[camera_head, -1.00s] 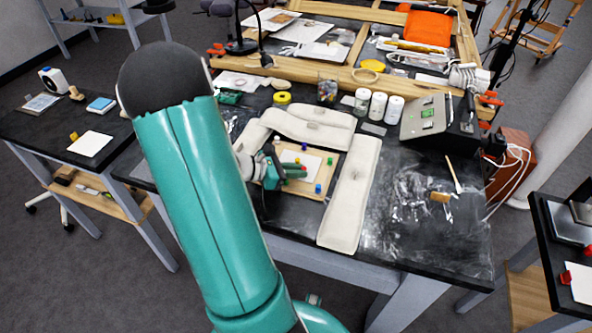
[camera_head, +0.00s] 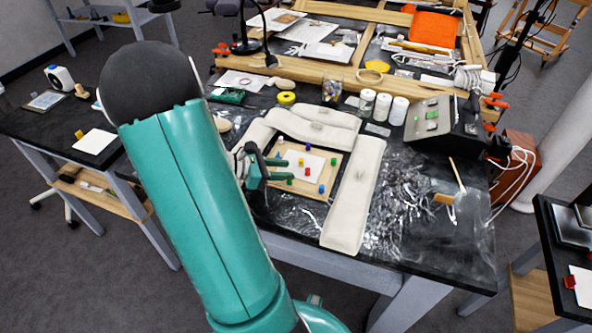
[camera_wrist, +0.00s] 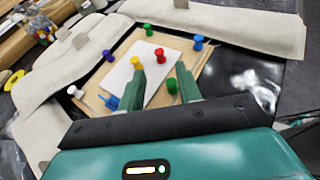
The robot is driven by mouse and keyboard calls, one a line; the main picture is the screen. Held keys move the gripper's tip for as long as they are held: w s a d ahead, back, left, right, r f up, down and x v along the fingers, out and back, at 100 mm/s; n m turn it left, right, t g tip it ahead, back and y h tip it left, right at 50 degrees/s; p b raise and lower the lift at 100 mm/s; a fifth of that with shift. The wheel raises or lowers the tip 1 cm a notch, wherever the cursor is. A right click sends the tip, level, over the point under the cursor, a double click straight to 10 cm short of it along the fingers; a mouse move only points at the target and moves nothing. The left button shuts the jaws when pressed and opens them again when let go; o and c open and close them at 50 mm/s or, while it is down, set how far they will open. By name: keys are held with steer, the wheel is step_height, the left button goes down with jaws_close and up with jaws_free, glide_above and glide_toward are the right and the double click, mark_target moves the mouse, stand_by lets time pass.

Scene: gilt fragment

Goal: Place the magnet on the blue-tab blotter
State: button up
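Several pin-shaped magnets stand on a wooden board (camera_head: 327,197) and the white card (camera_head: 296,161) on it. They include a red magnet (camera_wrist: 159,55), a yellow one (camera_wrist: 136,62), a purple one (camera_wrist: 108,55), a blue one (camera_wrist: 198,42), a green one (camera_wrist: 147,29) and a white one (camera_wrist: 75,91). I cannot tell which magnet is meant. My gripper (camera_head: 279,169) is over the board's left side. In the wrist view my gripper (camera_wrist: 160,68) is open, with nothing held. I cannot make out a blue-tab blotter; part of the left table is hidden by my arm.
Pale sandbag-like weights (camera_head: 352,195) border the board. A white sheet with a yellow tab (camera_head: 94,141) lies on the left table. A red-tabbed sheet (camera_head: 582,288) is on the right table. Jars (camera_head: 382,106) stand behind; crumpled clear film (camera_head: 405,200) lies right.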

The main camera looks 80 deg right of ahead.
steer(key=v, duration=0.6)
steer(key=shift+w+a, duration=0.1)
steer(key=shift+r, duration=0.1)
steer(key=shift+w+a+r, duration=0.1)
steer(key=shift+w+a, duration=0.1)
steer(key=shift+w, duration=0.05)
steer(key=w+a+r+m+t+y, duration=0.2)
steer(key=a+r+t, duration=0.3)
steer(key=a, duration=0.8)
steer(key=w+a+r+m+t+y, duration=0.2)
steer(key=w+a+r+t, duration=0.2)
steer(key=a, duration=0.9)
steer(key=w+a+r+m+t+y, duration=0.2)
steer(key=a+r+t, duration=0.4)
steer(key=a, duration=0.7)
steer(key=shift+w+a+r+m+t+y, duration=0.15)
steer(key=shift+w+r+m+t+y, duration=0.2)
steer(key=shift+w+t+y, duration=0.45)
steer(key=shift+w, duration=0.15)
